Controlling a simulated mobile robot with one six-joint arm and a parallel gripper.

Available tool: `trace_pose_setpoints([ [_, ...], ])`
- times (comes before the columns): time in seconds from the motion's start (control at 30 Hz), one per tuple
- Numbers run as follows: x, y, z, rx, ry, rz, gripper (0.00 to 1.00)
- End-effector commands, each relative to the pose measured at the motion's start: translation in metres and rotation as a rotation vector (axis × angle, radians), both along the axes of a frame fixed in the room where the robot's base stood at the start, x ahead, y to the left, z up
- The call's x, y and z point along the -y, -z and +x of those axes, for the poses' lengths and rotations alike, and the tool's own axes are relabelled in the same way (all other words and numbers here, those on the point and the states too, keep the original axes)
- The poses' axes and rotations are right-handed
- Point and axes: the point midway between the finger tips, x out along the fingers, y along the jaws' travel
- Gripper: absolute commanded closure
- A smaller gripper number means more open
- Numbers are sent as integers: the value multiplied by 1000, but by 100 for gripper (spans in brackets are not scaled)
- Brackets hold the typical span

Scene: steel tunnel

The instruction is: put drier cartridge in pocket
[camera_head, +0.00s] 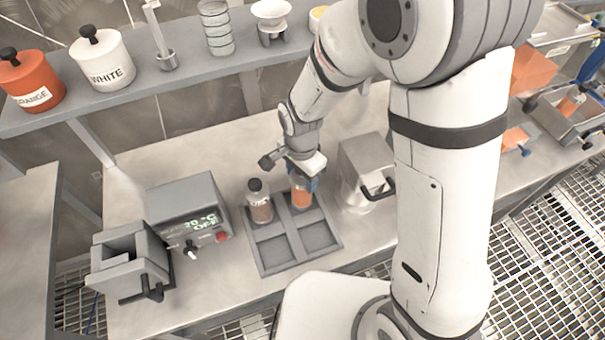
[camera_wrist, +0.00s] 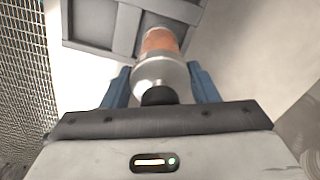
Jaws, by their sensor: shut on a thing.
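The drier cartridge (camera_head: 301,196), a clear body with orange filling, is upright under my gripper (camera_head: 305,180) at the tray's back right pocket. In the wrist view the cartridge (camera_wrist: 162,55) shows its clear shoulder and dark knob between my two blue fingers (camera_wrist: 160,82), which are shut on it. The grey pocket tray (camera_head: 292,240) has a raised cross divider. Its two front pockets look empty. A second, labelled bottle (camera_head: 260,208) with a dark knob stands in the back left pocket. I cannot tell whether the held cartridge touches the pocket floor.
A control box (camera_head: 190,215) with a lit display and a grey clamp-like block (camera_head: 130,262) stand left of the tray. A grey machine with a black handle (camera_head: 365,170) stands close on the right. A shelf (camera_head: 180,75) with jars runs behind.

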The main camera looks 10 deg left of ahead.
Motion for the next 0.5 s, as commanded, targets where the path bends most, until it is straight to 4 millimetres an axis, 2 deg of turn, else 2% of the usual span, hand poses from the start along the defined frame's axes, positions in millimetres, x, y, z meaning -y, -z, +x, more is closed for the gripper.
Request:
trace_pose_setpoints([
  [0.23, -1, 4, 0, 1, -1, 1, 96],
  [0.27, 0, 3, 0, 1, -1, 1, 45],
  [0.5, -1, 2, 0, 0, -1, 0, 25],
])
